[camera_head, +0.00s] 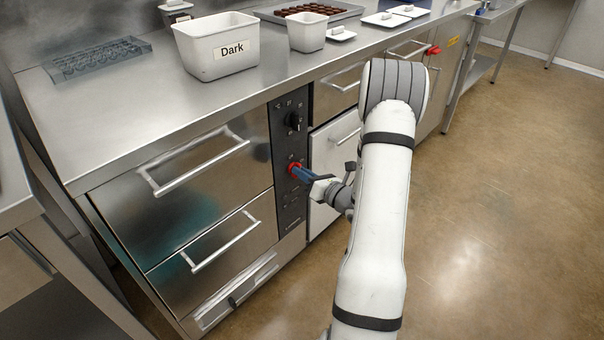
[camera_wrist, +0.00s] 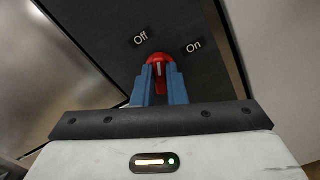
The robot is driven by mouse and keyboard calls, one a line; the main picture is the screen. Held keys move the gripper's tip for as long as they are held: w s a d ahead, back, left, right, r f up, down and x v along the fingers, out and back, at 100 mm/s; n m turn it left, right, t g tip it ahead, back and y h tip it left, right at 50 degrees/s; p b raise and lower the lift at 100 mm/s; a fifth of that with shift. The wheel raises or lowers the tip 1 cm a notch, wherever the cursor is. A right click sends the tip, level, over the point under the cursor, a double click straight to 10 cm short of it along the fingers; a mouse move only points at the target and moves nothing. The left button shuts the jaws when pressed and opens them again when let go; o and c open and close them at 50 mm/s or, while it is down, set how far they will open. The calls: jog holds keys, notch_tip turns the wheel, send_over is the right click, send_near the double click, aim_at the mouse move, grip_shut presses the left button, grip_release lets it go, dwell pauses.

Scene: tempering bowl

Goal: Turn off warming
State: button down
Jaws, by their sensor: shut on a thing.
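A red knob (camera_wrist: 159,61) sits on the dark control panel (camera_head: 291,205) at the front of the steel counter. It shows partly in the head view (camera_head: 294,168). The blue fingers of my gripper (camera_wrist: 159,84) are shut on the knob, one on each side. In the wrist view, the label "Off" (camera_wrist: 140,40) is above and left of the knob, and the label "On" (camera_wrist: 194,47) is above and right. The knob's white mark points roughly up in the picture, between the two labels. My gripper (camera_head: 302,174) reaches the panel from the right.
A black knob (camera_head: 294,121) sits higher on the same panel. Steel drawers with bar handles (camera_head: 200,165) are left of it, and a light door (camera_head: 335,165) is right. A white "Dark" tub (camera_head: 215,60) stands on the counter. The floor at right is clear.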

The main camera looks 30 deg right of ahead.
jog(key=n+b, duration=0.3)
jog(key=n, duration=0.2)
jog(key=shift+a+n, duration=0.1)
jog(key=shift+n, duration=0.2)
jog(key=c, duration=1.5)
grip_release()
jog(key=shift+o, duration=0.2)
